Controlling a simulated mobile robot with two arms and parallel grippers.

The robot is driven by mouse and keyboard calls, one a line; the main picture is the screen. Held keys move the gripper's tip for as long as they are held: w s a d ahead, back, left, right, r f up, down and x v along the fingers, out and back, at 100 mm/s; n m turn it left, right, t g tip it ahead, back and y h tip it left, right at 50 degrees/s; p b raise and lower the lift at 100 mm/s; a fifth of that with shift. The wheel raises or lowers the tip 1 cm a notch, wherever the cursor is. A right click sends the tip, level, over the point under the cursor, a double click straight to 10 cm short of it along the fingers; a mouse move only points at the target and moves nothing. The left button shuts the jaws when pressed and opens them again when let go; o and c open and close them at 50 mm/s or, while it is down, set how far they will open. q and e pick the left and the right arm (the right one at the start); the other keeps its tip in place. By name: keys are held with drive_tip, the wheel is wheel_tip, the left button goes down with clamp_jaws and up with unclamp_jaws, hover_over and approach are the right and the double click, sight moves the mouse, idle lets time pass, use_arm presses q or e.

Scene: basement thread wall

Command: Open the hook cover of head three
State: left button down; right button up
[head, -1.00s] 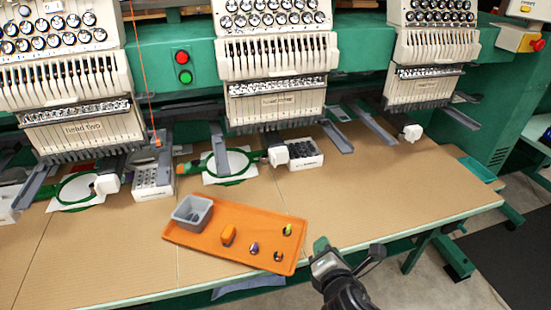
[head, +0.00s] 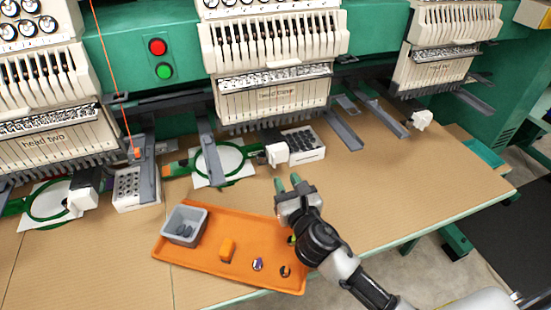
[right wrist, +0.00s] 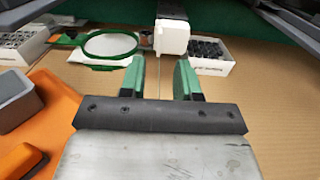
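Head three (head: 278,100) is the middle machine head, its label partly legible. Below it a white block-like hook cover (head: 277,154) sits at the end of its arm, beside a green hoop (head: 199,165). The hook cover also shows in the right wrist view (right wrist: 171,38), beyond the fingers; it looks shut, though its hinge is unclear. My right gripper (head: 288,183) is over the table in front of the hook cover, apart from it. In the right wrist view its green fingertips (right wrist: 161,78) are spread with nothing between them. My left gripper is out of view.
An orange tray (head: 205,263) with a grey bin (head: 184,225), an orange item (head: 227,250) and small bobbins lies under and left of my right arm. A white box (head: 304,145) stands right of the hook cover. Grey brackets (head: 342,130) jut out nearby. Table to the right is clear.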

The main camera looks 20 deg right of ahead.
sight(275, 160)
drive_tip(key=w, duration=0.8)
drive_tip(key=shift+a+f, duration=0.1)
drive_tip(key=shift+a, duration=0.05)
drive_tip(key=shift+c, duration=0.5)
clamp_jaws()
